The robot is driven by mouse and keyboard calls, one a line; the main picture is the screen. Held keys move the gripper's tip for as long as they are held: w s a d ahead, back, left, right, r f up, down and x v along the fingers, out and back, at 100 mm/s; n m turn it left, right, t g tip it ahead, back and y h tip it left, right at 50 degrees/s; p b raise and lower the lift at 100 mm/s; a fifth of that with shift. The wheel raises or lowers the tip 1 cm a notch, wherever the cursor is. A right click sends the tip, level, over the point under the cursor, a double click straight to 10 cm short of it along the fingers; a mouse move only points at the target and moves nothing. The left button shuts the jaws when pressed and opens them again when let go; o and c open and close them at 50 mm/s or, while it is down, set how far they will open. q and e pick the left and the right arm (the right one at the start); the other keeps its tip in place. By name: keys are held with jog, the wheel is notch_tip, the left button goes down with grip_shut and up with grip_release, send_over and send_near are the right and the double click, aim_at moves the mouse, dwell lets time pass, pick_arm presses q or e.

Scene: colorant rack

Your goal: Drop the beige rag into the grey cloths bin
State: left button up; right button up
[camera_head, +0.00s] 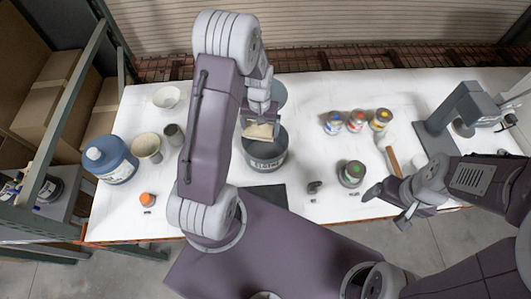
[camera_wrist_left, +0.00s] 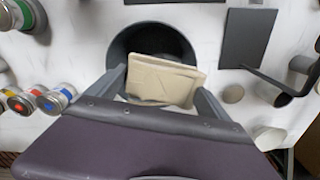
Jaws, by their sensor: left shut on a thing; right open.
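The beige rag (camera_head: 259,131) is a folded, flat piece of cloth. My left gripper (camera_head: 260,116) is shut on it and holds it over the mouth of the grey cloths bin (camera_head: 266,160). In the left wrist view the rag (camera_wrist_left: 165,80) sits between the two fingers of my left gripper (camera_wrist_left: 160,88), with the round dark opening of the bin (camera_wrist_left: 122,44) behind it. The rag hides part of the opening. My right gripper (camera_head: 388,204) is open and empty at the right of the table, apart from the bin.
Paint cans (camera_head: 356,121) with coloured lids stand right of the bin, and a green-marked can (camera_head: 351,174) is nearer. A blue tub (camera_head: 110,160) and bowls stand at the left. A dark flat mat (camera_head: 265,197) lies in front of the bin. A grey stand (camera_head: 455,115) is at the right.

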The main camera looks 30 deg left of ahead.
pick_arm(q)
jog(key=shift+w+d+f, duration=0.1)
jog(key=shift+d+f, duration=0.1)
jog(key=shift+f, duration=0.3)
jog(key=o, duration=1.1)
jog(key=shift+a, duration=0.1)
jog(key=shift+c, duration=0.2)
jog(key=shift+r, duration=0.4)
notch_tip(320, 180, up, 8)
jog(key=b, duration=0.3)
jog(key=shift+r, duration=0.25)
pick_arm(e)
notch_tip(320, 180, down, 4)
jog(key=shift+d+r, duration=0.1)
jog(key=shift+r, duration=0.1)
jog(key=shift+w, duration=0.1)
